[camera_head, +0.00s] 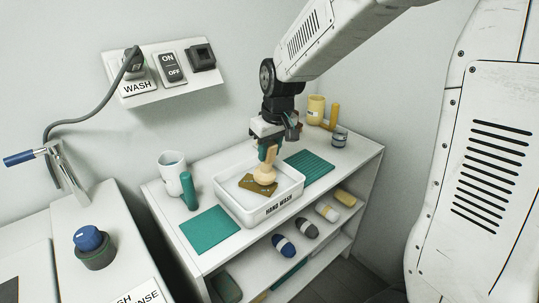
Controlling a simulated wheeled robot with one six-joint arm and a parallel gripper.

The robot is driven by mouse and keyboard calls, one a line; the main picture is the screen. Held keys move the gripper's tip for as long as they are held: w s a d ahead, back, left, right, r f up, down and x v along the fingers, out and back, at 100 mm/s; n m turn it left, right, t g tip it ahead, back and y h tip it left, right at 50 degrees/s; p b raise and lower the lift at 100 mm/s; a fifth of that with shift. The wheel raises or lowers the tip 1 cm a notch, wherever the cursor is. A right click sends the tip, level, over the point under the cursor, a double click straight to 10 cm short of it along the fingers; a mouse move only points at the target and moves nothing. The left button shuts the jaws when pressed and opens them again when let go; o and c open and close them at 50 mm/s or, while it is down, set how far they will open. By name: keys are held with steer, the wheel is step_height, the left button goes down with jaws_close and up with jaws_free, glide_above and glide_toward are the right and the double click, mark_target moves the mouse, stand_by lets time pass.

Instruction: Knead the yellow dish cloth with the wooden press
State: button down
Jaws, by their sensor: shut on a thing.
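My gripper (268,143) is above the white basin marked HAND WASH (271,209). It is shut on the wooden press (265,173), which stands roughly upright with its foot down in the basin. A flat brownish-yellow cloth (249,184) lies in the basin under the press, and looks like the yellow dish cloth. The foot of the press seems to be on the cloth, though the exact contact is too small to tell. Part of the cloth is hidden by the press.
A teal mat (209,229) lies left of the basin and a ribbed teal mat (308,168) right of it. A white mug (172,166) and green cylinder (188,190) stand back left. A yellow mug (316,108) and glass jar (339,137) stand back right.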

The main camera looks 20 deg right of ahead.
steer(key=shift+w+a+v, duration=0.1)
steer(key=shift+w+v, duration=0.1)
steer(key=shift+v, duration=0.95)
steer(key=shift+w+a+v, duration=0.1)
steer(key=shift+w+v, duration=0.15)
steer(key=shift+v, duration=0.85)
steer(key=shift+w+a+v, duration=0.1)
steer(key=shift+w+v, duration=0.1)
steer(key=shift+v, duration=0.95)
steer(key=shift+r, duration=0.1)
